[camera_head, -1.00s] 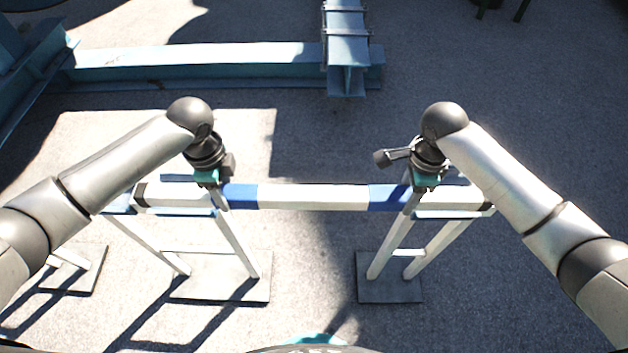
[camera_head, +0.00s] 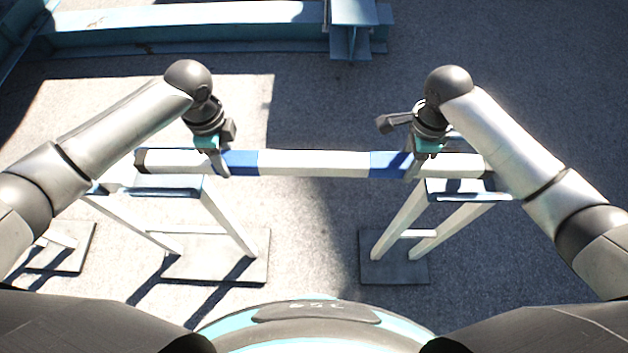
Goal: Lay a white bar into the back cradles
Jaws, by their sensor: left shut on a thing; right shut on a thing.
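A white bar (camera_head: 314,163) with two blue bands and dark ends lies level across the middle of the head view. My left gripper (camera_head: 219,167) is shut on the bar at the left blue band. My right gripper (camera_head: 415,167) is shut on it at the right blue band. The bar shows just behind and above the tops of two white stands, the left stand (camera_head: 230,215) and the right stand (camera_head: 400,222). Whether it touches them, I cannot tell. The grippers and arms hide small parts of the bar. No back cradle shows clearly.
Blue steel beams (camera_head: 190,25) lie on the ground at the back, with a beam end (camera_head: 350,40) at the top middle. Another stand's base plate (camera_head: 62,250) shows at the far left. The grey ground between the stands and the beams is clear.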

